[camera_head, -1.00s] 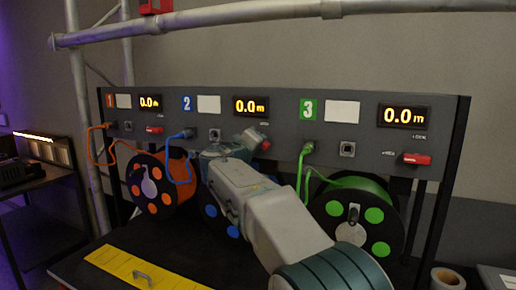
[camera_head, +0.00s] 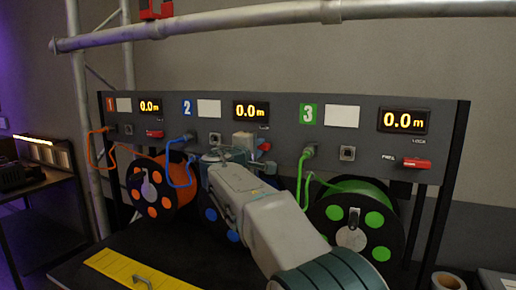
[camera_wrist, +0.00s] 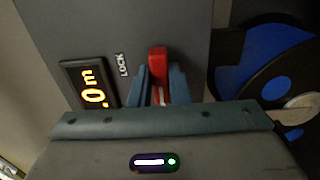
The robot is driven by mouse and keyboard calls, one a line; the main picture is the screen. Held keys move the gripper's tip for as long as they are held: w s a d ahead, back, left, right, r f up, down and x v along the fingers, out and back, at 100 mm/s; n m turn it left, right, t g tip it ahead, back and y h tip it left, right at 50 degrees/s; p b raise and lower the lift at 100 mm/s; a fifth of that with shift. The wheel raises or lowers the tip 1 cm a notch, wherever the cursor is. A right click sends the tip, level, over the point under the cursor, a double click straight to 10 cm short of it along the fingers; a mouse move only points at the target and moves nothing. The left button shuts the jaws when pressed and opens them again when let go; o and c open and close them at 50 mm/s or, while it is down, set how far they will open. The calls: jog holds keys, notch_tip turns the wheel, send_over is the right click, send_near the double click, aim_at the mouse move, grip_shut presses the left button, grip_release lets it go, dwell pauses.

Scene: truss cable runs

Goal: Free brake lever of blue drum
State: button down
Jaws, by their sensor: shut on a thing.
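The blue drum (camera_head: 211,214) hangs below panel section 2, mostly hidden behind my arm in the head view. Its black flange with blue discs (camera_wrist: 270,52) shows at the right of the wrist view. The red brake lever (camera_wrist: 157,54) of section 2 stands between my gripper's blue-grey fingers (camera_wrist: 160,86). The fingers are shut on it, with its red end sticking out past them. The word LOCK (camera_wrist: 122,64) is printed to its left in the wrist view. In the head view my gripper (camera_head: 244,141) is at the panel, and a bit of red lever (camera_head: 264,146) shows beside it.
The orange drum (camera_head: 158,176) is left and the green drum (camera_head: 340,236) right of my arm. Blue cable (camera_head: 178,172) and green cable (camera_head: 300,178) hang close by. The panel (camera_head: 285,118) backs all this. A yellow plate (camera_head: 130,268) lies in front.

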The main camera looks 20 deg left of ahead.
jog(key=shift+f, duration=0.1)
dwell(0.3)
jog(key=c, duration=1.4)
grip_release()
jog(key=shift+o, duration=0.2)
jog(key=s+a+b, duration=0.1)
jog(key=s+b, duration=0.3)
jog(key=s, duration=0.9)
jog(key=shift+s, duration=0.4)
